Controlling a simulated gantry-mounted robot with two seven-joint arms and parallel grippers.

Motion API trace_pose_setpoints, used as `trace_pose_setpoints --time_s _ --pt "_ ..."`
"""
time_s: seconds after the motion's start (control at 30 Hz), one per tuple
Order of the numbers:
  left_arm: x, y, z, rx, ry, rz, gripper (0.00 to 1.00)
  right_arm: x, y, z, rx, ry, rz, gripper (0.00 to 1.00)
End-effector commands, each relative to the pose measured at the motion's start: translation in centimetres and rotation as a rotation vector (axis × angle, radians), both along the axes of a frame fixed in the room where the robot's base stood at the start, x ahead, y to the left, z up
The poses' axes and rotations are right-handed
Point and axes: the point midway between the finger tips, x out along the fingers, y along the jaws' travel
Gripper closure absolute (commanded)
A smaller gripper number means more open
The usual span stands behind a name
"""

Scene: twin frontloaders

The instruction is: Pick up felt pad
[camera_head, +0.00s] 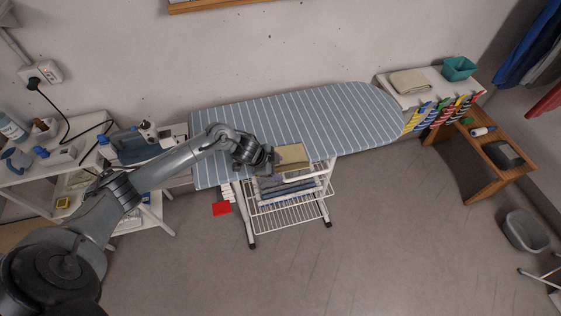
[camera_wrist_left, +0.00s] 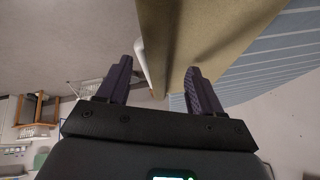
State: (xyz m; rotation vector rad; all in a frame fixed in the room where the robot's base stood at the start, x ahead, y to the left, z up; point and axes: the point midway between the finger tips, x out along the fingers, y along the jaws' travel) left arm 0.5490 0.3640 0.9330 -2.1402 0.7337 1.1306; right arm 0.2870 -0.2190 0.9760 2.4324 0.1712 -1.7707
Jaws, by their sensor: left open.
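The felt pad (camera_head: 291,155) is a flat tan slab at the front edge of the striped ironing board (camera_head: 300,112). In the left wrist view the pad (camera_wrist_left: 210,28) fills the upper middle, with its thick edge turned toward the camera. My left gripper (camera_head: 272,157) is at the pad's left end in the head view. Its jaws (camera_wrist_left: 160,85) are open, and the pad's edge runs into view between the two dark fingers. I cannot tell whether either finger touches the pad. My right gripper is not in view.
A white wire rack (camera_head: 290,214) with folded cloths stands under the board. A red piece (camera_head: 222,209) is by the rack's left leg. A white shelf (camera_head: 85,160) with bottles is at left; a wooden bench (camera_head: 480,150) is at right. The board's right half is clear.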

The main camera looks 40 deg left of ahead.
Motion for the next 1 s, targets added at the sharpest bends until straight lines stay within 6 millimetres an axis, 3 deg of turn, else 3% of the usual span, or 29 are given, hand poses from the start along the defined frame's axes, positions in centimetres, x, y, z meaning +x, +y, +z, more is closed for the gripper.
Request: trace_pose_setpoints --time_s 0.07,0.43,0.93,1.0 --pt "0.00 0.02 0.02 0.000 0.000 0.000 0.34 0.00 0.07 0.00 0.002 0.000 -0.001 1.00" --pt "-0.04 0.02 0.01 0.001 0.001 0.000 0.88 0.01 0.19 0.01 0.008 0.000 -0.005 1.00" --pt "-0.05 0.07 0.12 0.001 0.002 0.001 0.90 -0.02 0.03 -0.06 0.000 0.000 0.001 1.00" --pt "-0.01 0.07 0.41 0.001 0.000 0.001 1.00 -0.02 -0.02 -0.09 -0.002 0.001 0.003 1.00"
